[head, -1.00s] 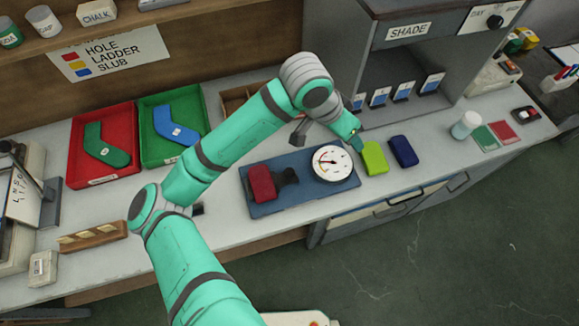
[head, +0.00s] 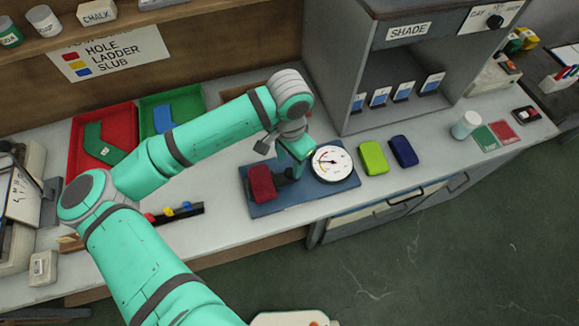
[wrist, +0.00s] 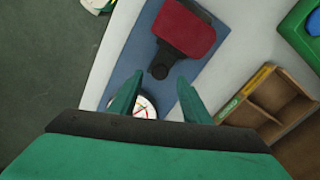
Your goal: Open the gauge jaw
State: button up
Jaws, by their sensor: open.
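The gauge has a blue base plate (head: 262,208), a round white dial (head: 332,162) and a dark jaw part with a round black knob (wrist: 160,71). A red padded block (head: 262,184) sits at the left end of the plate, against the dark part; it also shows in the wrist view (wrist: 186,28). I cannot tell how wide the jaw stands. My gripper (head: 294,173) is over the plate between the red block and the dial. In the wrist view its open, empty fingers (wrist: 159,80) are on either side of the knob's line. The dial is partly hidden there.
A lime block (head: 373,158) and a navy block (head: 403,152) lie right of the gauge. Red (head: 75,150) and green (head: 187,98) trays stand back left, partly behind my arm. The SHADE booth (head: 372,30) rises behind. A rack with coloured pieces (head: 180,211) lies front left.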

aim_at(289, 171)
jog(key=shift+f, duration=2.05)
grip_shut()
